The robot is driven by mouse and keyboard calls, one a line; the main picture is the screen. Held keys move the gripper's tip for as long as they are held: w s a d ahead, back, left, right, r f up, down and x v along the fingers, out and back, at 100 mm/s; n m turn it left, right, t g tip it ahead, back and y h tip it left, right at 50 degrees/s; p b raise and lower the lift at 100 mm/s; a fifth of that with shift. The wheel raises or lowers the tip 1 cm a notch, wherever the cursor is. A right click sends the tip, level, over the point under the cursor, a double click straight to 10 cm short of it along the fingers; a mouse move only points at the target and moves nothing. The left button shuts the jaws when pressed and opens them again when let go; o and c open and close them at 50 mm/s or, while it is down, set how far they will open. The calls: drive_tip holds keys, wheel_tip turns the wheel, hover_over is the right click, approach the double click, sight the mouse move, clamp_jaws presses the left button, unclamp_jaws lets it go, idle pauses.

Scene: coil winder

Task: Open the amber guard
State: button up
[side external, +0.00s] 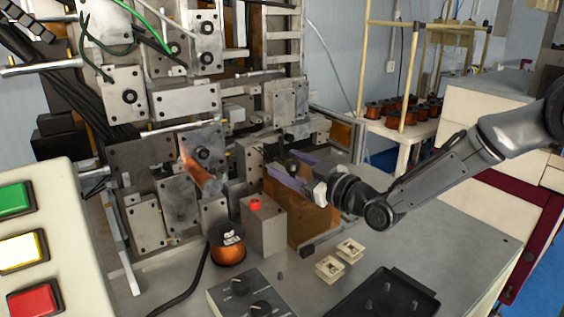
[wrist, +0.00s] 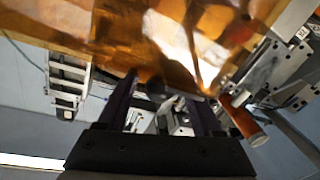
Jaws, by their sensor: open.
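The amber guard (side external: 314,216) is a see-through orange panel on the front of the winder, in the middle of the side view. In the wrist view the amber guard (wrist: 130,35) fills the top, with bright reflections. My gripper (side external: 285,178) has purple fingers and is at the guard's upper part, pointing left toward the machine. In the wrist view the fingers of my gripper (wrist: 160,92) stand apart, with their tips near the guard's edge. A dark piece shows between them; I cannot tell whether the fingers touch it.
A grey box with a red button (side external: 256,204) stands left of the guard, beside a copper spool (side external: 227,245). Small cream parts (side external: 340,260) and a black tray (side external: 388,292) lie in front. A copper roll (side external: 196,172) sticks out of the machine.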

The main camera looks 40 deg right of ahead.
drive_tip(key=shift+w+a, duration=0.15)
drive_tip(key=shift+w, duration=1)
clamp_jaws()
idle(0.6)
